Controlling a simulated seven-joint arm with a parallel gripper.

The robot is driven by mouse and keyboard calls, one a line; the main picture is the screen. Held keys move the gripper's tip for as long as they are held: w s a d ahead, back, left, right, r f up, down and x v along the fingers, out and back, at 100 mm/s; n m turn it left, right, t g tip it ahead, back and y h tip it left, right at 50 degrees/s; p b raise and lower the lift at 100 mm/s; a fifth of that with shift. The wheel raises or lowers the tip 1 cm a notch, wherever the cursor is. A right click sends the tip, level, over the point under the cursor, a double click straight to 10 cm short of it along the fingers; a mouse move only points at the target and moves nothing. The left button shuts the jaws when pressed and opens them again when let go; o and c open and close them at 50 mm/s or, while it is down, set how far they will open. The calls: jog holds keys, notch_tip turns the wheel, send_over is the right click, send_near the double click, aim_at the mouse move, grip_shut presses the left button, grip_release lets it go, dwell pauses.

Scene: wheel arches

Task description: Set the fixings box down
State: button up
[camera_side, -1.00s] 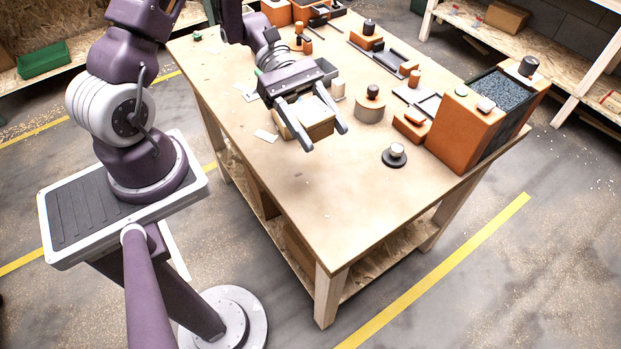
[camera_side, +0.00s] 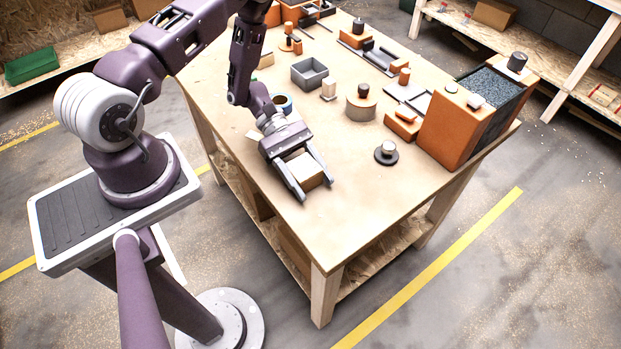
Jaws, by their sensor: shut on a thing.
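The fixings box (camera_side: 303,170) is a small tan box between the two fingers of my gripper (camera_side: 315,190). My gripper is shut on it, with one finger along each side. The box is low over the front-left part of the wooden table (camera_side: 335,235). I cannot tell whether its underside touches the table top. The gripper's palm hides the back of the box.
A grey open bin (camera_side: 309,74) and a blue-rimmed roll (camera_side: 283,102) stand behind the gripper. A round tan pot (camera_side: 360,107), a dark knobbed disc (camera_side: 386,153) and a large orange box (camera_side: 452,125) stand to the right. The table's front is clear.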

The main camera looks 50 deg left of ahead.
aim_at(303, 166)
jog(key=o, duration=1.6)
jog(key=shift+c, duration=0.2)
jog(key=v, duration=0.3)
notch_tip(303, 166, up, 7)
jog(key=shift+f, duration=0.2)
jog(key=s+d+r+m+g+y, duration=0.1)
jog(key=s+d+r+m+y, duration=0.1)
jog(key=s+r+m+y, duration=0.5)
jog(key=s+d+r+m+g+y, duration=0.1)
jog(key=r+m, duration=0.5)
jog(key=r, duration=0.6)
jog(key=s+a+r+m+t+y, duration=0.3)
jog(key=s+r+m+t+y, duration=0.2)
jog(key=r+t, duration=0.1)
jog(key=shift+s+a+t+y, duration=0.2)
jog(key=shift+t+y, duration=0.1)
jog(key=shift+t, duration=0.5)
